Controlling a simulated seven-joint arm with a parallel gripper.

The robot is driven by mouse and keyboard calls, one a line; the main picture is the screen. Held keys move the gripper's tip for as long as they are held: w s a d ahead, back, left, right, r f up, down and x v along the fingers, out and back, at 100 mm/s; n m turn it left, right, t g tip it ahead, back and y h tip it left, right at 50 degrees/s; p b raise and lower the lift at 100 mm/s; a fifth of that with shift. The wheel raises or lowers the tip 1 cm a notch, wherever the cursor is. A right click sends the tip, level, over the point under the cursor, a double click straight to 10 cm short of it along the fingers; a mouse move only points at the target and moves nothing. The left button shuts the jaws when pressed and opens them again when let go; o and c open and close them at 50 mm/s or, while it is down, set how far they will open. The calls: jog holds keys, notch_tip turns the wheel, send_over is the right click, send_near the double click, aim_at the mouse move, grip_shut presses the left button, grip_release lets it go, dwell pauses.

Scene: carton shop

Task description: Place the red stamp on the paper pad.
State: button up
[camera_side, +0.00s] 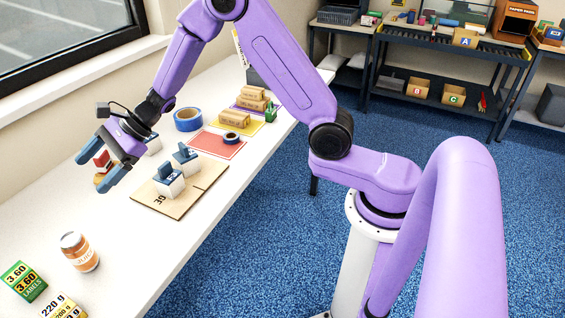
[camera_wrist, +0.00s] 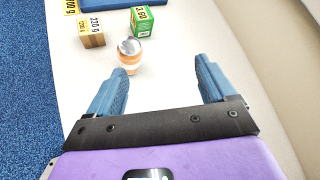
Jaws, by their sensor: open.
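The red stamp (camera_side: 102,159), a red and white piece, shows in the side view between the two blue fingers of my gripper (camera_side: 94,174). A small round tan piece (camera_side: 101,179) shows just below it, partly hidden by a finger. In the wrist view my gripper (camera_wrist: 160,70) is open with only bare table between its fingers, and the stamp is not visible there.
A blue tape roll (camera_side: 188,119) and small cartons (camera_side: 234,118) lie farther back. A jar (camera_side: 79,252), a green box (camera_side: 23,282) and a yellow box (camera_side: 64,307) stand at the near end. Open table lies between.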

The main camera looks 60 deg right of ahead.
jog(key=s+a+r+n+g+h, duration=0.1)
jog(key=s+r+n+g+h, duration=0.15)
jog(key=s+n+g, duration=1.15)
jog(key=s+d+n+t+h, duration=0.3)
jog(key=s+d+n, duration=0.5)
jog(key=s, duration=0.5)
jog(key=s+d+n+t+h, duration=0.4)
jog(key=s+d+n, duration=0.5)
jog(key=s, duration=0.4)
jog(key=shift+d+t, duration=0.2)
jog(key=shift+t, duration=0.6)
